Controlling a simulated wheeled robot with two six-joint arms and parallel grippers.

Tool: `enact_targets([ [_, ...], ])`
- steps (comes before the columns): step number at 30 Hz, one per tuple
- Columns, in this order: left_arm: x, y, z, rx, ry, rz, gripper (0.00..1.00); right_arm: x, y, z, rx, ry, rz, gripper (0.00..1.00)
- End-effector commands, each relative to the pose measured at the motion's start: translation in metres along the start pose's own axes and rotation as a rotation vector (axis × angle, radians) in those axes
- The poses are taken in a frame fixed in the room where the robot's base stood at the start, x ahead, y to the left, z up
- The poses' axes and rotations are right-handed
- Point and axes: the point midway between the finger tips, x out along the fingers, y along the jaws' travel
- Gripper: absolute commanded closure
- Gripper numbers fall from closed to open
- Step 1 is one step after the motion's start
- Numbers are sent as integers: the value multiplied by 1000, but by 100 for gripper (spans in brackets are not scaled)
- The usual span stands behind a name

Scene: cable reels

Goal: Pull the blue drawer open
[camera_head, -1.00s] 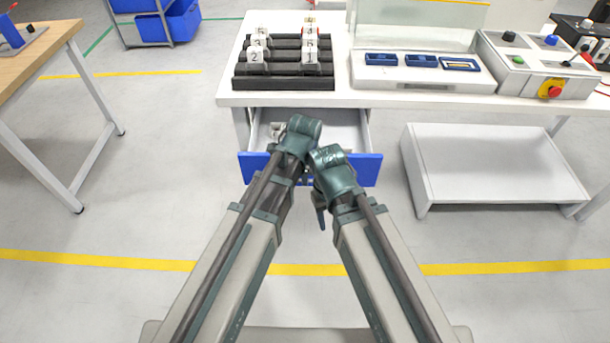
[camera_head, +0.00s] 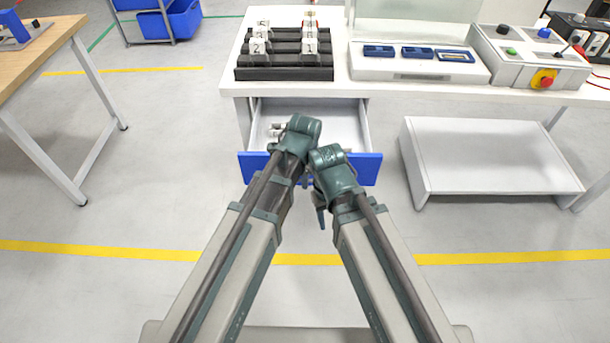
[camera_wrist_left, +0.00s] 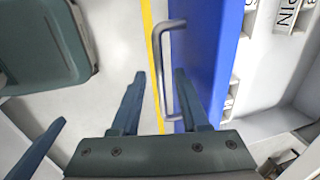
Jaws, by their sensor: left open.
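The blue drawer (camera_head: 366,170) stands pulled out from under the white table, its white inside showing from above. Its blue front also fills the upper middle of the left wrist view (camera_wrist_left: 205,50). A grey bar handle (camera_wrist_left: 158,62) is fixed to that front. My left gripper (camera_wrist_left: 159,76) is open, with one finger on each side of the handle; I cannot tell whether either touches it. In the head view my wrists hide the handle and left fingers. My right gripper (camera_head: 320,208) hangs just right of the left; its jaw opening is not clear.
The white table (camera_head: 300,90) carries a dark rack (camera_head: 284,73) with numbered blocks, blue trays (camera_head: 417,53) and a control box (camera_head: 530,60). A low white shelf (camera_head: 490,160) stands right of the drawer. A wooden table (camera_head: 40,40) is at left.

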Motion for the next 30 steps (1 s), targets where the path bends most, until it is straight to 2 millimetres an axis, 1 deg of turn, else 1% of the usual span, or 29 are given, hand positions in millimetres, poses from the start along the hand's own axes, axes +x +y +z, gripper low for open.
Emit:
enact_targets([
  [7,-2,0,0,0,0,0,55,-2,0,0,0,0,0,50],
  [11,-8,0,0,0,0,0,55,-8,1,0,0,0,0,50],
  [17,-29,0,0,0,0,0,55,-28,3,2,0,0,0,50],
  [24,-62,0,0,0,0,0,55,-60,6,4,1,0,0,50],
  [27,-71,0,0,0,0,0,55,-70,7,4,1,0,0,50],
  [30,-76,0,0,0,0,0,55,-74,7,4,1,0,0,50],
])
